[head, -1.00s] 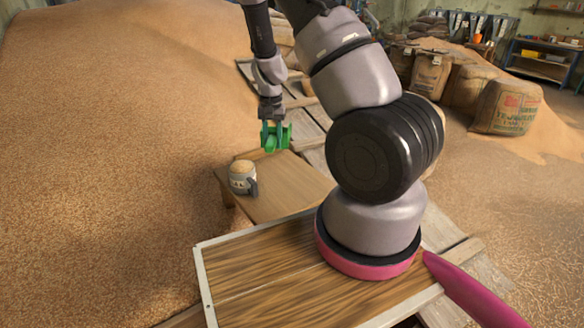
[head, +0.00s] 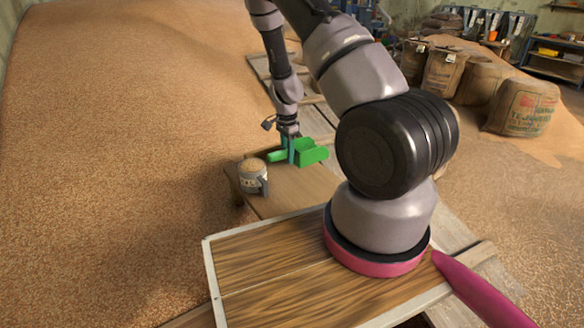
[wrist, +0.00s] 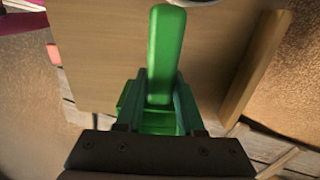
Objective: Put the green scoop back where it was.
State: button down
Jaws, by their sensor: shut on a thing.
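The green scoop (head: 313,153) is held by my gripper (head: 291,156), which is shut on it. In the head view its handle points left and its open bowl points right, over the far part of a small wooden table (head: 290,196). I cannot tell whether it touches the tabletop. In the wrist view the scoop's handle (wrist: 166,52) runs up the picture over the table (wrist: 105,55). Its bowl is partly hidden between the fingers.
A mug (head: 253,179) filled with grain stands on the table, left of and nearer than the scoop. A large grain heap (head: 120,150) lies to the left. Full sacks (head: 522,107) stand at the right. The table's near right part is clear.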

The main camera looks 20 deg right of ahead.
jog(key=shift+f, duration=2.6)
jog(key=c, duration=0.5)
grip_release()
jog(key=shift+f, duration=0.1)
notch_tip(320, 180, up, 12)
jog(key=shift+a+r, duration=0.1)
jog(key=shift+r, duration=0.15)
